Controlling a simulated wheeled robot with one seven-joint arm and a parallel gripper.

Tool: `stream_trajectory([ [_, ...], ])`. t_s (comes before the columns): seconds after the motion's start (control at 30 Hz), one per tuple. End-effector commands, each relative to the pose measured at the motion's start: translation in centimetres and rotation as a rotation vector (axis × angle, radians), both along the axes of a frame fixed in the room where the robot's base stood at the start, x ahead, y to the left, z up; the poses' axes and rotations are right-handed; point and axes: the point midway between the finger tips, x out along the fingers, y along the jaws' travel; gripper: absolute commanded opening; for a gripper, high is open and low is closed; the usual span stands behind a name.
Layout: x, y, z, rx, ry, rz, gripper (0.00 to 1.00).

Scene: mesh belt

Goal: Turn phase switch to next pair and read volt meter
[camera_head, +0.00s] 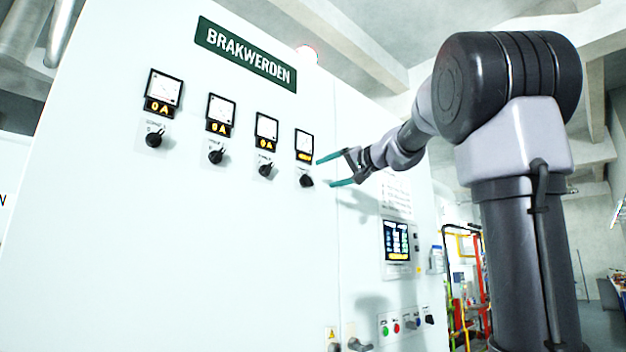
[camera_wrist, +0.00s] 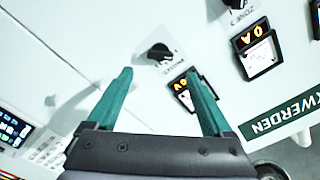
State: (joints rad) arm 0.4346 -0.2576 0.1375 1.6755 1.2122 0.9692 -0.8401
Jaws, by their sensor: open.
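The rightmost meter (camera_head: 304,146) on the white cabinet has a white dial over an orange readout too small to read. A black rotary switch (camera_head: 306,181) sits just below it. In the wrist view the switch (camera_wrist: 159,52) shows beyond and between the fingertips, with the meter (camera_wrist: 181,88) partly hidden by the right finger. My gripper (camera_head: 326,172) is open and empty, its teal fingers spread toward the switch from the right. In the wrist view the fingers (camera_wrist: 159,74) are apart. The switch pointer's position is not clear.
Other meters with 0 A readouts (camera_head: 216,128) and black switches (camera_head: 154,138) line up to the left. A touch panel (camera_head: 397,240) and push buttons (camera_head: 396,327) sit lower right. A BRAKWERDEN sign (camera_head: 245,54) is above. The cabinet front is otherwise mostly flat.

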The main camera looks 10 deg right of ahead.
Motion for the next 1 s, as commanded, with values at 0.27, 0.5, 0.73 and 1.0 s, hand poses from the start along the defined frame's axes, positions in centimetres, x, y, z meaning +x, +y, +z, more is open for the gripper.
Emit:
stream_trajectory([
  [0.27, 4.5, 2.6, -0.1, 0.0, 0.002, 0.001, 0.85],
  [0.5, 6.3, 3.6, -0.1, 0.0, 0.002, 0.0, 0.85],
  [0.73, 6.4, 3.7, -0.1, 0.0, 0.002, -0.001, 0.85],
  [1.0, 6.4, 3.7, -0.1, -0.001, 0.002, -0.001, 0.05],
])
